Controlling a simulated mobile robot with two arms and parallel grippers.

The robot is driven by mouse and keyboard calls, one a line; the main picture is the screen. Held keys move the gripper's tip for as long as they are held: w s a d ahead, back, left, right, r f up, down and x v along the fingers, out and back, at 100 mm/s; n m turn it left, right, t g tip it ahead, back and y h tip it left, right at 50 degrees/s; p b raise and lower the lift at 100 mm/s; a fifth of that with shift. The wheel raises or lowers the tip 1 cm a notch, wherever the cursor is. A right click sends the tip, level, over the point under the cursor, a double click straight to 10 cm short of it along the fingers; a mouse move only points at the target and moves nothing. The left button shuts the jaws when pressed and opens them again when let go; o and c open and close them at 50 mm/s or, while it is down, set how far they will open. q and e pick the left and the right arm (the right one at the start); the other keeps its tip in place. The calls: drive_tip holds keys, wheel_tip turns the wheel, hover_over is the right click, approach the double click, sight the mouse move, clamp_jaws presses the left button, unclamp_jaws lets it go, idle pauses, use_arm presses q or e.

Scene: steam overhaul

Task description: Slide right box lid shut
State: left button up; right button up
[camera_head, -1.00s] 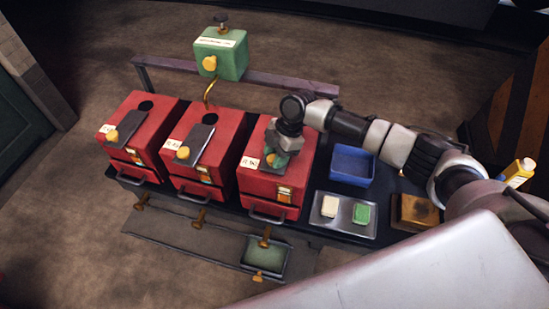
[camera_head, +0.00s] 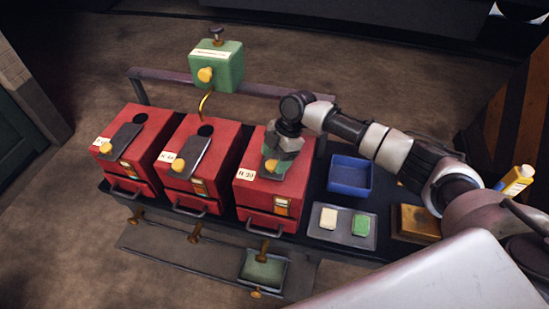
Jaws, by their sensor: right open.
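The right red box (camera_head: 252,199) has a dark sliding lid (camera_head: 271,175) on its sloping top, with a yellow knob (camera_head: 271,166) on the lid's front part. My right gripper (camera_head: 277,158) is down over this lid, just behind the knob. Its jaws are open, and it seems to touch or nearly touch the lid; exact contact is unclear. The gripper hides the lid's back part and any hole there. My left gripper is not in view.
Left (camera_head: 121,162) and middle (camera_head: 185,180) red boxes have dark lids and uncovered round holes. A green tank (camera_head: 224,66) with a brass spout stands behind. A blue bin (camera_head: 350,174), a tray (camera_head: 341,235) with two blocks and a brown block (camera_head: 416,222) lie right.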

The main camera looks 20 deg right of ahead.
drive_tip(key=b+v, duration=0.1)
drive_tip(key=v, duration=0.9)
drive_tip(key=shift+b, duration=0.35)
drive_tip(key=shift+w+d, duration=0.1)
drive_tip(key=shift+d, duration=0.05)
